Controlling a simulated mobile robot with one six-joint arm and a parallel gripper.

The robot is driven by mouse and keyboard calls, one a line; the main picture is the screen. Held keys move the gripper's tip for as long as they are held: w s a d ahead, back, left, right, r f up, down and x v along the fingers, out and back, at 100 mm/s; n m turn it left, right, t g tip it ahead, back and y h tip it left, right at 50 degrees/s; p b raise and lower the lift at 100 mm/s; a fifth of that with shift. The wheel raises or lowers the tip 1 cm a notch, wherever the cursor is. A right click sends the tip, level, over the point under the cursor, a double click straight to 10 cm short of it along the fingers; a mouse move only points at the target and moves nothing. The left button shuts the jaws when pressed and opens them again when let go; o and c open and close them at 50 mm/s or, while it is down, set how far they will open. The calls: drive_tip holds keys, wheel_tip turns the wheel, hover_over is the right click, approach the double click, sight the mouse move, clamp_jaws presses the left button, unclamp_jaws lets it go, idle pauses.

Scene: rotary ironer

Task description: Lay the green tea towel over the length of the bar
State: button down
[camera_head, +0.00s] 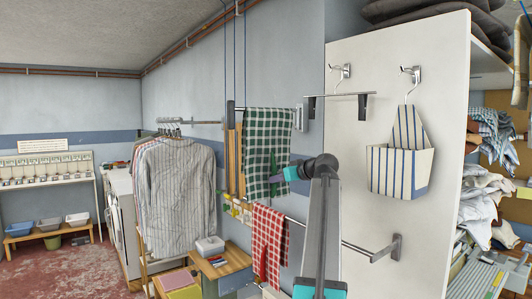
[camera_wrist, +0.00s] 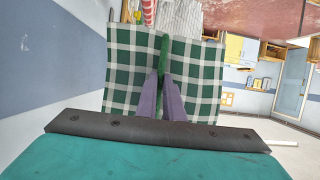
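The green tea towel (camera_head: 266,140), dark green and white checked, hangs spread out at the rail (camera_head: 238,108) on the blue-grey wall in the head view. Whether its top lies over the rail or just in front of it is hard to tell. My gripper (camera_head: 272,176) is at the towel's lower half. In the wrist view the two purple fingers (camera_wrist: 166,92) close on a narrow green fold in the middle of the towel (camera_wrist: 130,75). The cloth spreads to both sides of the fold. The fingertips are partly hidden by cloth.
A red checked towel (camera_head: 269,240) hangs on a lower bar (camera_head: 345,244). A short bar (camera_head: 340,95) and a striped bag (camera_head: 400,165) on a hook are on the white panel (camera_head: 350,190). Shirts (camera_head: 178,190) hang left of the towel. A wooden table (camera_head: 222,262) stands below.

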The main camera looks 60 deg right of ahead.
drive_tip(key=s+a+b, duration=0.1)
drive_tip(key=s+a, duration=0.1)
drive_tip(key=s, duration=0.6)
drive_tip(key=shift+a+f, duration=0.4)
drive_tip(key=shift+f, duration=0.05)
idle(0.7)
idle(0.4)
drive_tip(key=w, duration=0.1)
drive_tip(key=w+d, duration=0.1)
drive_tip(key=w, duration=0.2)
drive_tip(key=shift+w+d+r, duration=0.3)
drive_tip(key=shift+d, duration=0.1)
drive_tip(key=shift+r+p, duration=0.1)
drive_tip(key=shift+p, duration=0.2)
drive_tip(key=shift+w+a, duration=0.1)
